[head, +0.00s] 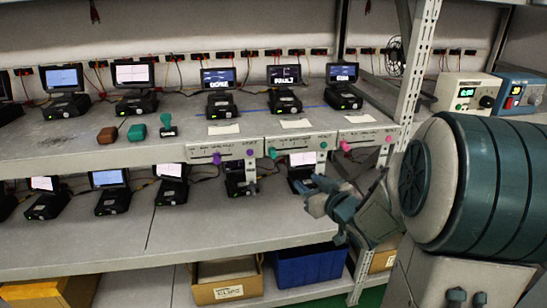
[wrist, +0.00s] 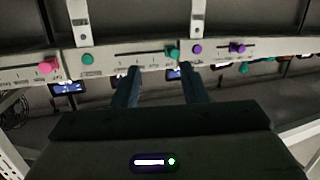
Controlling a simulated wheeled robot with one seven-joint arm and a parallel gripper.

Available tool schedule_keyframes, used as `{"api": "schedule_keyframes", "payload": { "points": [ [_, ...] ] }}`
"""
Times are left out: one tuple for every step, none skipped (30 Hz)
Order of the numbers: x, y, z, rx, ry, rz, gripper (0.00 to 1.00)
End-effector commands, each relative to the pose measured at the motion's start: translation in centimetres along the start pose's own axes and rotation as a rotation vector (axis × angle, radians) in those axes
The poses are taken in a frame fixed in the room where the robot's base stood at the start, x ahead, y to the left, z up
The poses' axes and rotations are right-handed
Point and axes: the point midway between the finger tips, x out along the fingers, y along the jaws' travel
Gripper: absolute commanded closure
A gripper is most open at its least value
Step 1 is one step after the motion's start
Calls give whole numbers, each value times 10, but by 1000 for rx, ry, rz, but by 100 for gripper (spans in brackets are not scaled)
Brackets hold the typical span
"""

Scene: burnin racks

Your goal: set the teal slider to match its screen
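The teal slider (head: 273,153) is a small teal knob at the left end of the slot on the middle panel (head: 300,143) of the upper shelf's front edge. In the wrist view the teal slider (wrist: 172,52) shows beyond my fingers, at the slot's right end. The dark screen (head: 284,75) above this panel carries white letters, perhaps "FAULT". A round teal knob (head: 322,146) sits at the panel's other end. My gripper (head: 318,188) is below and in front of the panel. In the wrist view my gripper (wrist: 159,78) has its fingers well apart, empty, not touching the slider.
A panel with purple knobs (head: 222,153) is on the left, one with pink knobs (head: 370,138) on the right. Devices with screens line both shelves. A brown block (head: 107,135) and a teal block (head: 137,132) lie on the upper shelf. A metal rack post (head: 415,65) stands right.

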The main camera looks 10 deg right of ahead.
Motion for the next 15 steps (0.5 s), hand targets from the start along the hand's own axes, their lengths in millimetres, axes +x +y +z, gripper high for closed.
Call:
{"api": "schedule_keyframes", "payload": {
  "points": [
    [-1,0,0,18,39,-28,61],
    [-1,-1,-2,26,62,-46,61],
    [-2,-2,-4,33,89,-67,61],
    [-3,-3,-5,39,106,-80,61],
    [-4,-4,-6,44,119,-91,61],
    [-4,-5,-7,50,134,-103,61],
    [-5,-5,-8,53,143,-109,61],
    [-5,-6,-9,55,150,-114,61],
    [-3,-6,-10,57,155,-119,61],
    [-2,-7,-10,58,157,-121,61],
    [1,-7,-11,58,159,-123,61],
    [6,-8,-12,57,160,-125,61],
    [10,-9,-13,57,160,-125,61],
    [14,-10,-14,57,160,-125,61],
    [22,-11,-15,59,159,-125,61]
  ]
}}
